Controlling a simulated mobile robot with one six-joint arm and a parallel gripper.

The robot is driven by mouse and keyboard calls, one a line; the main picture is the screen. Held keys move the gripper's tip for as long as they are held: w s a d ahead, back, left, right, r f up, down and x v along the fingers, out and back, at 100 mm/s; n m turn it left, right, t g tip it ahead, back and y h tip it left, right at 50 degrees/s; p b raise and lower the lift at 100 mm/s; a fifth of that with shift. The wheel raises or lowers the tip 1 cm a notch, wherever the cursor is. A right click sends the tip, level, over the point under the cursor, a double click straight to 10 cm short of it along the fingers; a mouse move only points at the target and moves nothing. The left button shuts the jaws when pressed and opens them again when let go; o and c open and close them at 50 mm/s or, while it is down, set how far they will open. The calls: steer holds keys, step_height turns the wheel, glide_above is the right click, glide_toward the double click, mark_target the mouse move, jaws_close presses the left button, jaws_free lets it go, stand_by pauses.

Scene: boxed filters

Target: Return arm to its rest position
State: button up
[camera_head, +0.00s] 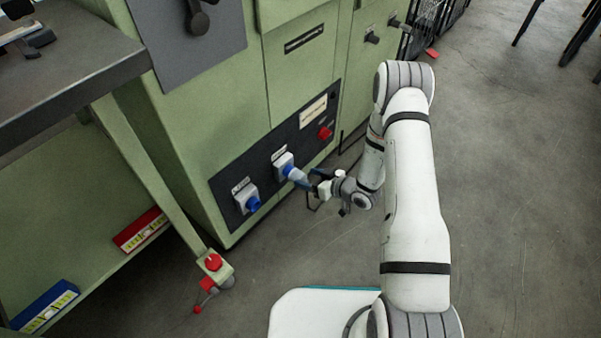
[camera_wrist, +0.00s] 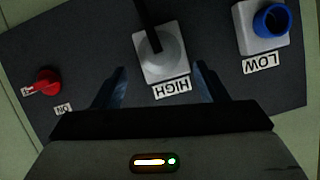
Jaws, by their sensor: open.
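My arm reaches down to the dark panel (camera_head: 228,200) low on the green cabinet. My gripper (camera_head: 308,184) is close in front of the HIGH socket (camera_head: 282,160), which has a blue and pale fitting. In the wrist view the open fingers (camera_wrist: 160,88) lie either side of the HIGH label, below the upside-down grey socket (camera_wrist: 162,60). A dark bar crosses that socket from above. Nothing is visibly held between the fingers. Whether they touch the fitting cannot be told.
The LOW socket (camera_head: 247,198) with a blue round part is beside it, and a red switch (camera_head: 325,133) is on the panel's other side. A bench (camera_head: 75,75) with red and blue boxes below stands left. Floor (camera_head: 510,180) is clear right.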

steer(key=shift+v, duration=1.1)
steer(key=w+d+r+m+h+p, duration=0.1)
steer(key=d+r+h+p, duration=0.4)
steer(key=r, duration=0.8)
steer(key=w+d+r+m+h+p, duration=0.15)
steer(key=d+r+p, duration=0.4)
steer(key=r, duration=0.75)
steer(key=d+r+m+h+p, duration=0.15)
steer(key=r+h+p, duration=0.4)
steer(key=r, duration=0.75)
steer(key=s+d+r+m+g+p, duration=0.1)
steer(key=s+d+r+p, duration=0.1)
steer(key=s+r+p, duration=0.45)
steer(key=s+d+r+m+p, duration=0.1)
steer(key=s+d+r+p, duration=0.15)
steer(key=r, duration=0.75)
steer(key=s+a+r+m+g+p, duration=0.1)
steer(key=s+r+g+p, duration=0.1)
steer(key=s+r+p, duration=0.2)
steer(key=s+a+r+m+g+p, duration=0.1)
steer(key=s+r+p, duration=0.3)
steer(key=s+r, duration=0.6)
steer(key=s+a, duration=0.1)
steer(key=s, duration=0.3)
steer(key=shift+r+m+g+y+p, duration=0.2)
steer(key=shift+m+g+y+p, duration=0.1)
steer(key=shift+m+g+p, duration=0.1)
